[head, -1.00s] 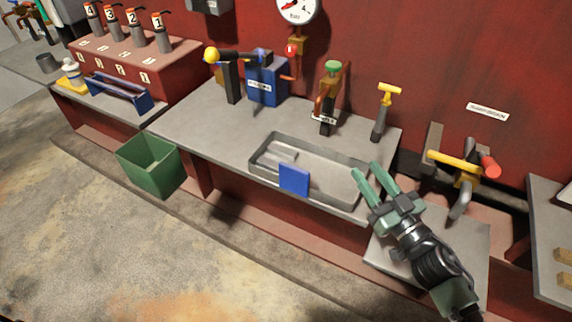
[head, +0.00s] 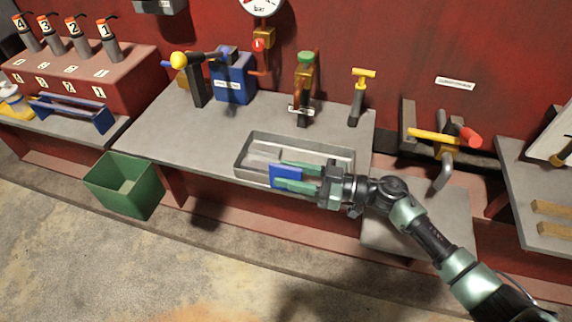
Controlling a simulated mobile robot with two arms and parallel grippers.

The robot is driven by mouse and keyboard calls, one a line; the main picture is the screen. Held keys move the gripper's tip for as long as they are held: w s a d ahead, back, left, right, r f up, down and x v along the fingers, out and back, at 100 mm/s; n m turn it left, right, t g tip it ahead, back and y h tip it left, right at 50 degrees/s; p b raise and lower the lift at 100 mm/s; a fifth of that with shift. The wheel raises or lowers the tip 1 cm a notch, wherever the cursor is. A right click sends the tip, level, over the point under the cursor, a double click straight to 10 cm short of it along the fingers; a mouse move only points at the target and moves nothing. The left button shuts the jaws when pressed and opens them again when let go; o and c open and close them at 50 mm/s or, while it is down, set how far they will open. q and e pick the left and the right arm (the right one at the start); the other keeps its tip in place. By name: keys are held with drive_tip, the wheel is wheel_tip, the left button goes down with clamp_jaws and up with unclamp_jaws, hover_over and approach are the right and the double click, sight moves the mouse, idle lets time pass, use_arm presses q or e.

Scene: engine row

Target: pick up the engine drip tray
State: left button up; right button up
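The engine drip tray (head: 343,154) is a shallow grey rectangular tray lying on the front part of the grey bench. A blue tab (head: 286,171) stands on its front wall. My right gripper (head: 279,174) comes in from the right at the tray's front edge, with its two green fingers pointing left. The fingers are apart. One finger shows over the tray behind the tab, and the other crosses in front of the tab's lower part. I cannot tell whether either touches the tab. My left gripper is not in view.
Behind the tray stand a blue pump box (head: 234,77), a green-topped valve (head: 305,82) and a yellow-handled lever (head: 360,95). A green bin (head: 124,184) is below the bench at left. A yellow-and-red handled valve (head: 444,142) is at right. The bench left of the tray is clear.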

drive_tip(key=x, duration=0.2)
drive_tip(key=shift+w+a, duration=0.1)
drive_tip(key=shift+a, duration=0.3)
drive_tip(key=shift+d, duration=0.1)
clamp_jaws()
drive_tip(key=shift+r, duration=0.1)
idle(0.9)
